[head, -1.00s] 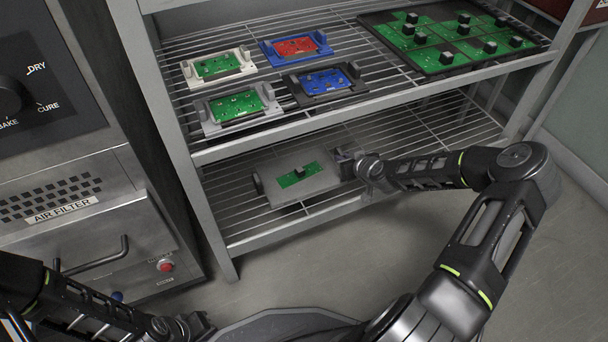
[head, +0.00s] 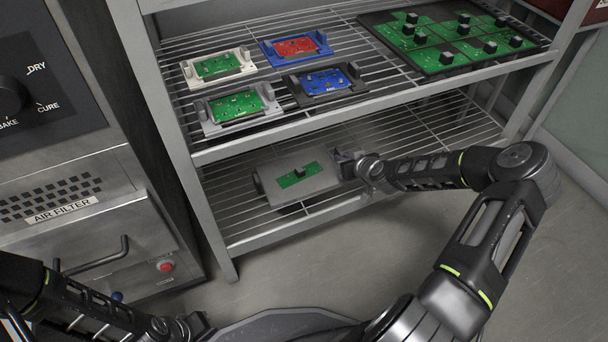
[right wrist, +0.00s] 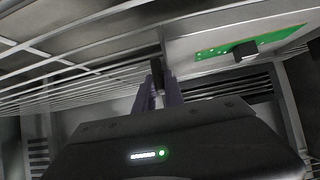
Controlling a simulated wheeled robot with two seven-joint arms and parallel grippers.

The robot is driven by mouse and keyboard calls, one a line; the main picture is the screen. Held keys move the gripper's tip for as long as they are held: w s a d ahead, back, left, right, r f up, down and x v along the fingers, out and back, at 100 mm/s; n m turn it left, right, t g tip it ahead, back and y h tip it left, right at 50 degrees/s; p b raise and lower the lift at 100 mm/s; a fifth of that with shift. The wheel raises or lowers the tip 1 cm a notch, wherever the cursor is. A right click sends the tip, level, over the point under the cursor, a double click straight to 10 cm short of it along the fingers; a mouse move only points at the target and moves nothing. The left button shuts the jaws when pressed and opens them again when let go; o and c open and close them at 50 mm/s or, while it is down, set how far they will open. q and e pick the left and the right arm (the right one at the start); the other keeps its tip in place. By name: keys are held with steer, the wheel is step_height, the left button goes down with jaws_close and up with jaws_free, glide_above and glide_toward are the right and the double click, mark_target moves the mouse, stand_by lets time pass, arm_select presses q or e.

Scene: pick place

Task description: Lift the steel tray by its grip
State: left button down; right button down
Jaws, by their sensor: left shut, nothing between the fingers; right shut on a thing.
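The steel tray (head: 322,185) is over the lower wire shelf, with a green circuit board (head: 291,179) bearing a black component on it. The tray looks slightly tilted, and a dark shadow shows under its front edge. My right gripper (head: 346,164) is shut on the dark grip at the tray's right end. In the right wrist view its fingers (right wrist: 158,92) close on the black grip (right wrist: 157,75), beside the tray (right wrist: 185,48) and the board (right wrist: 215,53). My left gripper (head: 203,325) is shut and empty at the bottom left, away from the shelf.
The upper wire shelf (head: 190,47) sits above the tray and holds several small boards in fixtures (head: 323,82) and a large board panel (head: 440,55). Its front rail (head: 365,112) and a rack post (head: 205,205) frame the opening. An oven (head: 75,190) stands at left.

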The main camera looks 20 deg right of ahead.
steer(key=shift+r, duration=0.15)
steer(key=shift+r+p, duration=0.7)
steer(key=shift+r, duration=0.2)
steer(key=s+p, duration=0.7)
steer(key=s, duration=1.7)
steer(key=shift+a+r, duration=0.3)
steer(key=shift+r, duration=0.15)
steer(key=shift+w, duration=0.1)
